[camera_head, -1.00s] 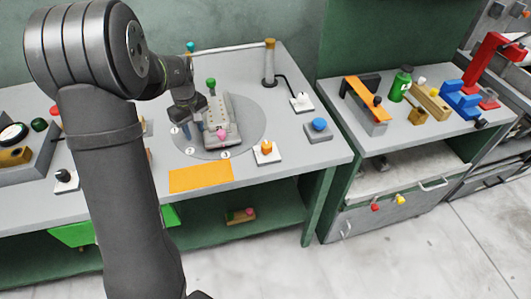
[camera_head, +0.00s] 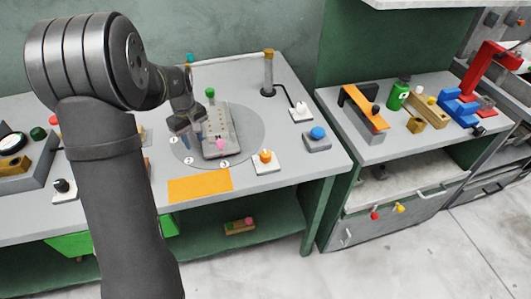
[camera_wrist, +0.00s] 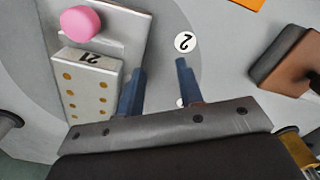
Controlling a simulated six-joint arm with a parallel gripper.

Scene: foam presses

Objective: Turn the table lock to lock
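A round grey turntable (camera_head: 250,138) with numbered white marks is set into the middle bench. On it stands a grey block fixture (camera_head: 218,125) with a pink knob (camera_head: 222,144) and a green knob (camera_head: 210,93). The wrist view shows the pink knob (camera_wrist: 90,22) and the block marked 21 (camera_wrist: 88,82). My gripper (camera_wrist: 160,66) has its two blue fingers apart with nothing between them. In the head view my gripper (camera_head: 186,130) is over the turntable, left of the fixture. No part is labelled as the table lock, so I cannot tell which it is.
An orange mat (camera_head: 200,184) lies in front.

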